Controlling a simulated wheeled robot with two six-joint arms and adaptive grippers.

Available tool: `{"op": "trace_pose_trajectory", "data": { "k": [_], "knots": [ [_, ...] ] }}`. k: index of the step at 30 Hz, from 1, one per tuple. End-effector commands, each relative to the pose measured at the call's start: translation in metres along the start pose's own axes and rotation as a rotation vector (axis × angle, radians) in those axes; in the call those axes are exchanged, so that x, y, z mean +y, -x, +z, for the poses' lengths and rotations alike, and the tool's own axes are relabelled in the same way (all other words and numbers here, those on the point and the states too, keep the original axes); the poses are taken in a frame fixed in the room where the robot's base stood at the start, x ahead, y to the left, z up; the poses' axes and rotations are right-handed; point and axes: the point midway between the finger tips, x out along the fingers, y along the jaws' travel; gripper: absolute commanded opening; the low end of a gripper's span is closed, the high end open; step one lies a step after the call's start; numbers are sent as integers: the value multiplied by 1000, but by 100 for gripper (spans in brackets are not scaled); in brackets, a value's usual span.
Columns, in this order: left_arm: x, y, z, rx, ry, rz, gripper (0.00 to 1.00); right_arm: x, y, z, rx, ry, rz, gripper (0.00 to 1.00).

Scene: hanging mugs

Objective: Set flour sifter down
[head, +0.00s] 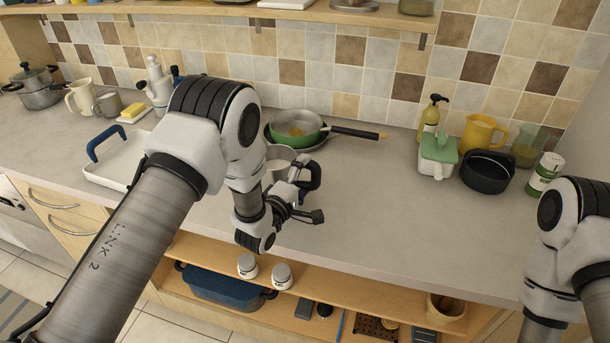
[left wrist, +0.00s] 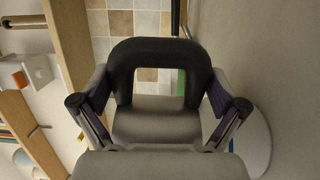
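The flour sifter appears as a pale grey cup (head: 280,153) with a dark loop handle (head: 313,173), in front of the green pan. My left gripper (head: 300,182) is at the handle; my arm hides much of the cup. In the left wrist view the black loop handle (left wrist: 160,52) lies between the two fingers of my left gripper (left wrist: 160,95), which seem to close on its sides. A pale curved rim (left wrist: 262,140) shows at the right there. Whether the sifter touches the counter is hidden. My right gripper is out of view.
The grey counter (head: 390,210) is clear right of my left gripper. The green pan (head: 296,127) stands behind. A white tray (head: 103,178) is left; a green-lidded container (head: 437,155) and black pot (head: 487,172) are right. An open shelf with jars (head: 247,265) lies below.

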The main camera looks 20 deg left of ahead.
Motion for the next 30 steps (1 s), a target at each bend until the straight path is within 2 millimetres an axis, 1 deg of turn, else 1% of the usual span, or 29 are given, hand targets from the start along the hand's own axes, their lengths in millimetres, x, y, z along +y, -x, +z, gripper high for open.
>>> {"op": "trace_pose_trajectory", "data": {
  "k": [8, 11, 12, 14, 17, 21, 24, 27, 30],
  "knots": [
    [1, 0, 0, 0, 0, 0, 100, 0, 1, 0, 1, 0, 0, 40],
    [6, 1, 0, 0, 0, 0, 100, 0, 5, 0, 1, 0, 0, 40],
    [2, 6, 0, 1, 0, -2, 100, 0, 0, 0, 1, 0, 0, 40],
    [0, 17, 0, 1, 1, -3, 100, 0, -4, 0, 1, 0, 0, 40],
    [-1, 41, 0, 0, 1, -4, 100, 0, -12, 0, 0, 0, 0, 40],
    [-1, 79, 0, 1, 1, -4, 100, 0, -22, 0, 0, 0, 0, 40],
    [0, 101, -1, 2, 2, -2, 100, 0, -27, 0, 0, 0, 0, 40],
    [2, 114, 0, 0, 1, -1, 100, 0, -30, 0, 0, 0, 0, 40],
    [4, 120, 0, 1, 0, 1, 100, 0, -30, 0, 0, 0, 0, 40]
  ]
}}
